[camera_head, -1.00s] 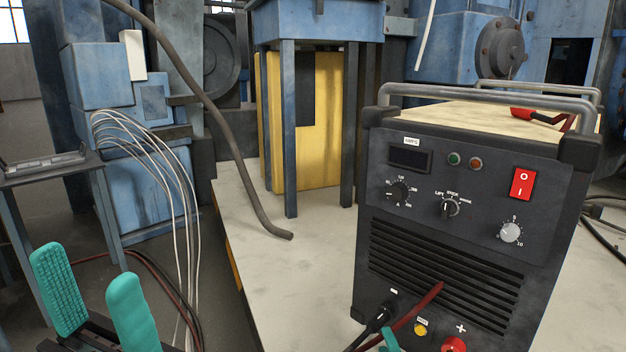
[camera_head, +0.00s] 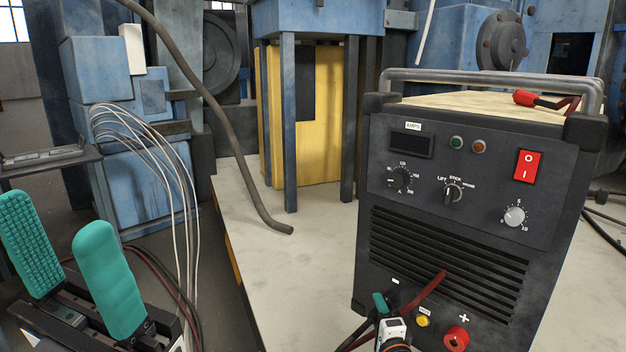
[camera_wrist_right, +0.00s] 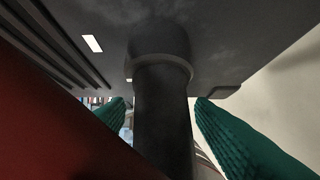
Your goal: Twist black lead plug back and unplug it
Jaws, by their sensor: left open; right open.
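The black lead plug (camera_wrist_right: 163,115) sits in its socket on the front panel of the welding machine (camera_head: 470,225). In the head view my right gripper and the leads largely hide it. My right gripper (camera_wrist_right: 165,118) is open, with one teal finger on each side of the plug. A gap shows on the plug's right side; contact on the left is unclear. The right gripper also shows at the bottom of the head view, beside the panel's minus mark. My left gripper (camera_head: 62,240) is open and empty at the lower left, far from the machine.
A dark red lead (camera_head: 427,288) slants across the panel close to the right gripper. The red plus socket (camera_head: 456,338) and a yellow button (camera_head: 422,321) are to the right. The pale tabletop (camera_head: 300,265) left of the machine is mostly clear, apart from a brown hose (camera_head: 250,200).

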